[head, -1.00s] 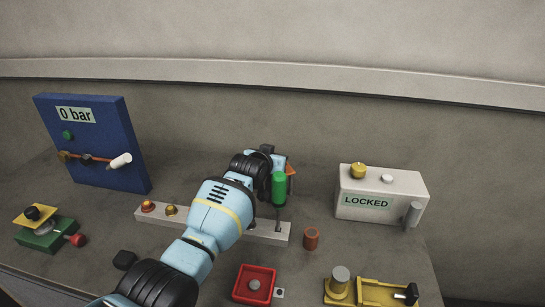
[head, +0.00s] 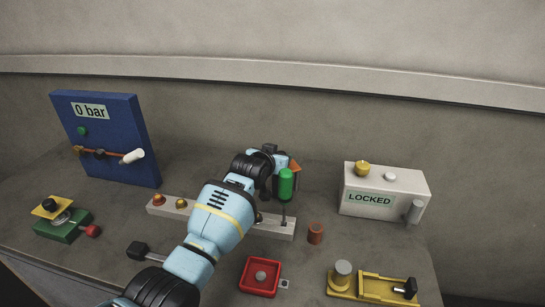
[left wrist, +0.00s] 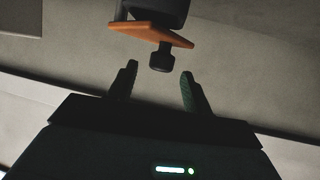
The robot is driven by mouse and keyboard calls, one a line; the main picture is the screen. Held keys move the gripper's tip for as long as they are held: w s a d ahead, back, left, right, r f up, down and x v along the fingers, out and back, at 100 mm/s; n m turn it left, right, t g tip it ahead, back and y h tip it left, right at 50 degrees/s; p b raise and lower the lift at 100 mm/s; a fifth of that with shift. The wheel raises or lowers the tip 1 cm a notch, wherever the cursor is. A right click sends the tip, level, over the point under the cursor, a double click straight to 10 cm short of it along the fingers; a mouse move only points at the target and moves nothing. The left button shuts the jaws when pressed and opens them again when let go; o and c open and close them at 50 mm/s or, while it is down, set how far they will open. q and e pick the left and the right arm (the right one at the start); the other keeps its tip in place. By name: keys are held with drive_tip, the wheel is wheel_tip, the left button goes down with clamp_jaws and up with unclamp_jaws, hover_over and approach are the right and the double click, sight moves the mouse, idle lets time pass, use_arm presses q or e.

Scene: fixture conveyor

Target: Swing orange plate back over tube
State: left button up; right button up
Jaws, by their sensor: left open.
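The orange plate (head: 294,167) shows only as a small corner beside my left gripper in the head view, behind a green handle. In the left wrist view the orange plate (left wrist: 150,34) lies across a dark cylindrical body, with a black knob (left wrist: 161,58) sticking out from it. My left gripper (left wrist: 159,70) is open, with its two fingers apart and the knob near the gap between their tips. I cannot tell whether a finger touches it. In the head view my arm hides most of the plate's surroundings, and I cannot make out the tube for certain.
The green handle (head: 286,184) stands close to my left wrist, above a long grey bar (head: 270,228). A brown cylinder (head: 315,233), a red tray (head: 245,277) and a yellow fixture (head: 375,296) lie nearer. A white LOCKED box (head: 409,187) stands right, a blue panel (head: 120,130) left.

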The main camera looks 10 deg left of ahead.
use_arm(q)
drive_tip(key=p+v, duration=0.1)
drive_tip(key=v, duration=0.3)
drive_tip(key=shift+r, duration=0.1)
drive_tip(key=shift+s, duration=0.15)
